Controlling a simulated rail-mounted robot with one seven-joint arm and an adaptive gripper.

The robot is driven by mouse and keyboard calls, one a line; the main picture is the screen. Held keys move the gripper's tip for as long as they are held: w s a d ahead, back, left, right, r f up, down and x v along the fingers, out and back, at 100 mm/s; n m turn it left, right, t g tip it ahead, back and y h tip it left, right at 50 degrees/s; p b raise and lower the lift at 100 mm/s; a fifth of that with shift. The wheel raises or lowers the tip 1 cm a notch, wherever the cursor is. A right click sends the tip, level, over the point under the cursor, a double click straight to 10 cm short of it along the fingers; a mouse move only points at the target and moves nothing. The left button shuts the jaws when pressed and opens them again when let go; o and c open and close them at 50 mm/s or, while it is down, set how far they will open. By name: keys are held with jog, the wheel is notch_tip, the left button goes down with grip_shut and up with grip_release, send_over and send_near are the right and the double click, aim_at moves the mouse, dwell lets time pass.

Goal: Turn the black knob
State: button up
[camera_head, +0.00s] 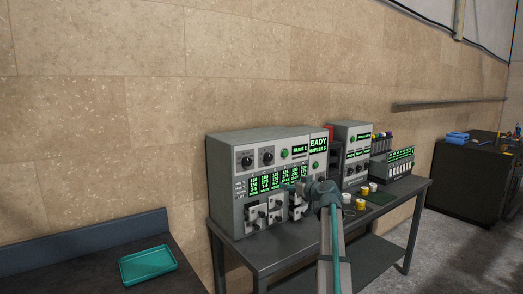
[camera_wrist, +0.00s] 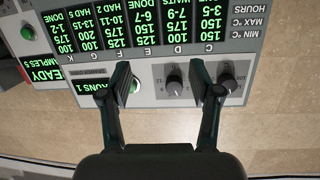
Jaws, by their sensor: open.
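Two black knobs sit side by side on the upper front of the grey press panel (camera_head: 219,188): a left knob (camera_head: 247,161) and a right knob (camera_head: 267,157). In the wrist view the panel appears upside down. One black knob (camera_wrist: 174,83) lies in the space between the two fingers of my gripper (camera_wrist: 161,78), nearer the right-hand finger. The other black knob (camera_wrist: 229,82) lies just outside that finger. The fingers are apart with nothing held; contact with the panel cannot be told. In the head view my gripper (camera_head: 292,187) is before the panel's lower display, partly hidden by my arm.
The panel stands on a dark table (camera_head: 262,250). A second grey instrument (camera_head: 347,132), a vial rack (camera_head: 396,164) and yellow and white caps (camera_head: 362,204) are to its right. A teal tray (camera_head: 148,264) lies on the left bench. A green button (camera_wrist: 135,86) is beside the left-hand finger.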

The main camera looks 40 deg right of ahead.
jog(key=n+t+y+p, duration=0.1)
jog(key=t, duration=0.1)
send_near(270, 159)
jog(key=s, duration=0.2)
jog(key=w+p, duration=0.4)
jog(key=w, duration=0.6)
jog(key=shift+w+d+r, duration=0.1)
jog(key=shift+r, duration=0.05)
jog(key=shift+w, duration=0.5)
jog(key=c, duration=1.1)
